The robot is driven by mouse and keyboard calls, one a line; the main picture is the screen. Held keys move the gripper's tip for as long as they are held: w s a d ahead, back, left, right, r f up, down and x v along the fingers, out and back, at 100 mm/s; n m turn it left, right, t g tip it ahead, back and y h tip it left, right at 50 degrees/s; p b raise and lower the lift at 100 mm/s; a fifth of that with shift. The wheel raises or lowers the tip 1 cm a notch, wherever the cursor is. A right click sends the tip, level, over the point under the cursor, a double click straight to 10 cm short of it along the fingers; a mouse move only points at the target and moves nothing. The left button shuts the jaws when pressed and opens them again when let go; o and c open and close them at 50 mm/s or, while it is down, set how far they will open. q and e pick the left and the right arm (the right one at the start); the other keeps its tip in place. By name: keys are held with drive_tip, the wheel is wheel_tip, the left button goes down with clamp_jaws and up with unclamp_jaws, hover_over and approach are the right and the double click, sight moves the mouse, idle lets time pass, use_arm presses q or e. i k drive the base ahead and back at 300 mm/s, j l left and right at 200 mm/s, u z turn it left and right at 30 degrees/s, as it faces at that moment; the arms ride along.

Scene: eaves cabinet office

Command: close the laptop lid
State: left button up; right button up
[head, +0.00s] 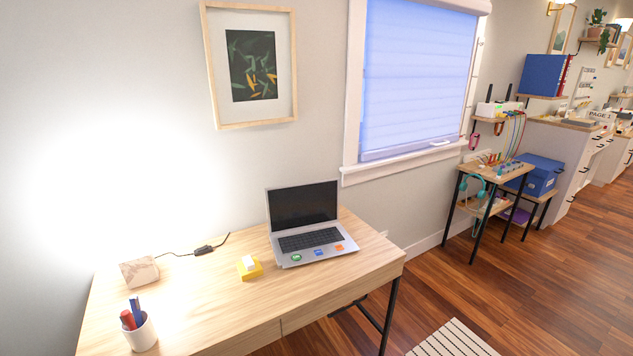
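The laptop (311,240) stands on the light wooden desk (215,306), towards its right back part. Its lid is raised, with the dark screen (303,205) facing me and tilted slightly back. The silver base has a dark keyboard and green, blue and orange stickers along its front edge. Neither of my grippers shows in the head view.
Left of the laptop are a yellow block with a white top (249,267), a black cable switch (204,250), a beige block (139,271) and a white pen cup (141,332). The desk in front of the laptop is clear. A striped rug (453,340) lies on the floor.

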sight(307, 204)
drive_tip(key=i+l+u, duration=0.1)
drive_tip(key=i+l, duration=0.15)
drive_tip(key=i+l+u, duration=0.15)
drive_tip(key=l, duration=0.25)
drive_tip(key=i+l+u, duration=0.1)
drive_tip(key=i+l, duration=0.15)
drive_tip(key=l, duration=0.15)
drive_tip(key=i+l+u, duration=0.1)
drive_tip(key=l, duration=0.25)
drive_tip(key=i, duration=0.1)
